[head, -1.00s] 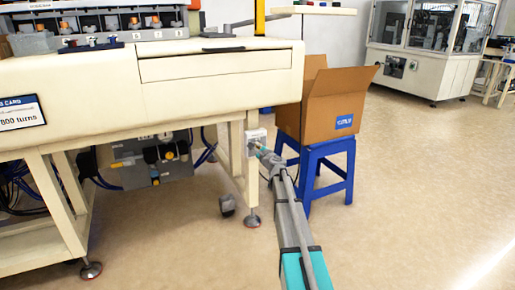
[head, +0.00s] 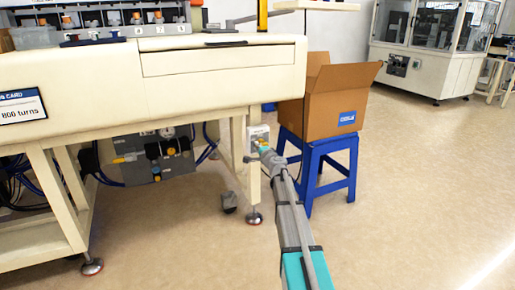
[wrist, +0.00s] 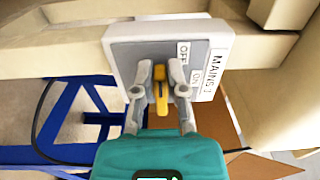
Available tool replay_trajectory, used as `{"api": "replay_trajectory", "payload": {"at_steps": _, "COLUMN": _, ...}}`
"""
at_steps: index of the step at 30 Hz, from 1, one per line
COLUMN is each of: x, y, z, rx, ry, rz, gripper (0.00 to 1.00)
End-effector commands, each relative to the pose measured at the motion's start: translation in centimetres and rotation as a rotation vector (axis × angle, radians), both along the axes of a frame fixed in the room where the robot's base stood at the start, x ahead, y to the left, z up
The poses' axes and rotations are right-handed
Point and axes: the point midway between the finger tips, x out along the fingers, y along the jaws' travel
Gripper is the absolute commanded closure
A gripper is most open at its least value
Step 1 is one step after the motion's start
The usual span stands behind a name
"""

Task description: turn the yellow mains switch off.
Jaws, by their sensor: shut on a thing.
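The yellow mains switch (wrist: 159,88) sits on a light grey box (wrist: 122,45) with labels reading OFF, ON and MAINS 1. In the wrist view my gripper (wrist: 160,95) has one finger on each side of the yellow handle and is shut on it. The handle stands nearly upright in that picture, its top a little left of the OFF label (wrist: 183,54). In the head view the switch box (head: 257,134) is on the bench's front right leg, and my gripper (head: 260,147) reaches it, partly hiding the switch.
The cream bench (head: 205,85) overhangs the switch box. A blue stool (head: 335,150) with an open cardboard box (head: 330,105) stands just right of it. A grey valve panel (head: 150,155) with hoses hangs under the bench. The floor to the right is clear.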

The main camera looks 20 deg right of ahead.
Motion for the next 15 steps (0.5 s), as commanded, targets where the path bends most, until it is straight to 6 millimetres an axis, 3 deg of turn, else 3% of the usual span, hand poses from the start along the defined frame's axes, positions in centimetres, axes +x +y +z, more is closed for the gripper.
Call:
{"api": "replay_trajectory", "payload": {"at_steps": 12, "x": 0.42, "y": -0.16, "z": 0.0, "rx": -0.014, "ry": -0.001, "rz": -0.002, "gripper": 1.0}}
{"api": "replay_trajectory", "payload": {"at_steps": 13, "x": 0.42, "y": -0.16, "z": 0.0, "rx": -0.014, "ry": -0.001, "rz": -0.002, "gripper": 0.81}}
{"api": "replay_trajectory", "payload": {"at_steps": 15, "x": 0.42, "y": -0.16, "z": 0.0, "rx": -0.014, "ry": -0.001, "rz": -0.002, "gripper": 0.68}}
